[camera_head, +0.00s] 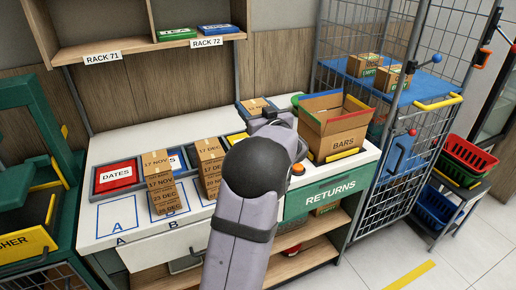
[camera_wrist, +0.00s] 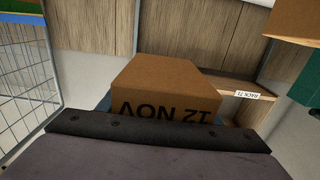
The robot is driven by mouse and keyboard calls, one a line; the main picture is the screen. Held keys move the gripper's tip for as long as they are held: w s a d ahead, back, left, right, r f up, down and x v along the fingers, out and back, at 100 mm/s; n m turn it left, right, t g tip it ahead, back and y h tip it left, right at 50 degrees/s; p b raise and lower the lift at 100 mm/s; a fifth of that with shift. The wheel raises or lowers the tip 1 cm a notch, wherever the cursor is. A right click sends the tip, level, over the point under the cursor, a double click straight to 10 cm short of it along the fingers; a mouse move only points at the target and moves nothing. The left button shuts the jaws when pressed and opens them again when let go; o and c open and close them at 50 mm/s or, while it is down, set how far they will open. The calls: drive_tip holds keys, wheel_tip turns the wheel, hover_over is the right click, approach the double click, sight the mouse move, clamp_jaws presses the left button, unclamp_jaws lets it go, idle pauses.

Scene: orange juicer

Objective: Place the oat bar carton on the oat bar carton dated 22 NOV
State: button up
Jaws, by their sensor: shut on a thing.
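My gripper (camera_head: 270,122) is mostly hidden behind my arm at the back of the white counter. In the wrist view a brown carton printed 12 NOV, upside down (camera_wrist: 165,85), stands right beyond the dark gripper edge (camera_wrist: 160,125), and the gripper is shut on it. In the head view a brown carton (camera_head: 257,104) shows just left of the gripper. A stack of cartons (camera_head: 162,195) stands at the left, its top face reading 17 NOV. A second stack (camera_head: 209,165), topped 17 DEC, stands right of it, partly hidden by my arm. I cannot read 22 NOV anywhere.
An open box marked BARS (camera_head: 340,140) stands on the counter at the right. A red DATES tray (camera_head: 117,175) lies at the left. A wire cage (camera_head: 385,140) with cartons on a blue shelf is at the right. The marked square A (camera_head: 117,216) is empty.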

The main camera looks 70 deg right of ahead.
drive_tip(key=shift+f+p, duration=0.7)
drive_tip(key=shift+f, duration=4.3)
drive_tip(key=shift+f, duration=0.2)
drive_tip(key=o, duration=1.2)
drive_tip(key=shift+s+r, duration=0.1)
drive_tip(key=shift+r, duration=0.1)
drive_tip(key=b+v, duration=0.3)
drive_tip(key=v, duration=0.9)
drive_tip(key=shift+r, duration=0.1)
